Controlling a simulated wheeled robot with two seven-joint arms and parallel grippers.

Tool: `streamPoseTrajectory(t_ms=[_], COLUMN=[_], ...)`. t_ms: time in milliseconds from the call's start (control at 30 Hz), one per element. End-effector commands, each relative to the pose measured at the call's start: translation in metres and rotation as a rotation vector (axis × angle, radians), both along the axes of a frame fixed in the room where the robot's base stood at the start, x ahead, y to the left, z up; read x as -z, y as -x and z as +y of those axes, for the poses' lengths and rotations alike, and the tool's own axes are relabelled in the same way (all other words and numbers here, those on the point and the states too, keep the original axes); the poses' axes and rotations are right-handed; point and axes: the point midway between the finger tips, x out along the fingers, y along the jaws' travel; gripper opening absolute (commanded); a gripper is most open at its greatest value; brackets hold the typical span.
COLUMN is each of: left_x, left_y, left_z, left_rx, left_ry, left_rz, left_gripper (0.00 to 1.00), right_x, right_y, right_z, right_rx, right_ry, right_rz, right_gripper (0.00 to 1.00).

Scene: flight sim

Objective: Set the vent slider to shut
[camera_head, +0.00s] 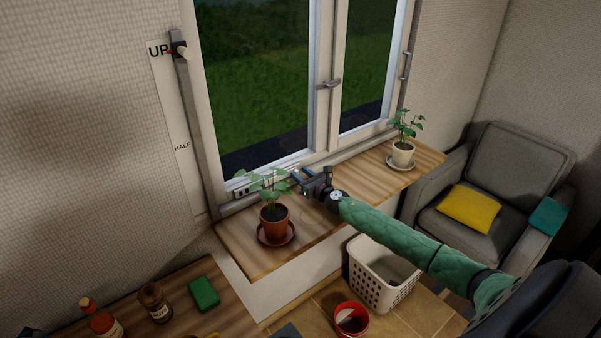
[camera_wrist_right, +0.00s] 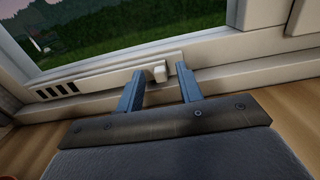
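The vent (camera_wrist_right: 100,82) is a pale strip along the bottom of the window frame, with several dark slots at its left end in the right wrist view. Its slots also show in the head view (camera_head: 242,191), behind the left plant. A small white slider knob (camera_wrist_right: 160,72) sticks out to the right of the slots. My right gripper (camera_wrist_right: 160,88) is open, its two blue fingers pointing at the frame. In the wrist view the knob appears between the fingertips; I cannot tell whether either finger touches it. The right gripper also shows over the sill in the head view (camera_head: 299,180).
A plant in a terracotta pot (camera_head: 274,219) stands on the wooden sill (camera_head: 330,212), left of my right gripper. A plant in a white pot (camera_head: 402,154) stands farther right. A white basket (camera_head: 369,285) is below my right arm. An upright rail (camera_head: 195,130) runs left of the window.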

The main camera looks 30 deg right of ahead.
Motion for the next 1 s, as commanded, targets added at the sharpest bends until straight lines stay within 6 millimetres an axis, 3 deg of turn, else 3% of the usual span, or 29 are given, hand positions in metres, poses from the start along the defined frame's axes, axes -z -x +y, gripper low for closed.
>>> streamPoseTrajectory(t_ms=[433,633,1000], left_x=[0.0026,0.0022,0.0034], left_y=[0.001,0.0003,0.0001], left_z=[0.0025,0.0031,-0.0009], left_rx=[0.001,-0.001,0.0], left_ry=[-0.001,-0.002,0.002], left_rz=[-0.003,-0.005,-0.004], left_gripper=[0.36,0.36,0.36], right_x=[0.0001,0.0001,0.0009], right_y=[-0.0087,-0.0086,-0.0086], right_z=[0.0013,0.0013,0.0016], right_rx=[-0.001,-0.001,-0.001], right_ry=[0.0,0.0,0.0], right_rz=[0.0,0.0,0.0], right_gripper=[0.36,0.0,0.0])
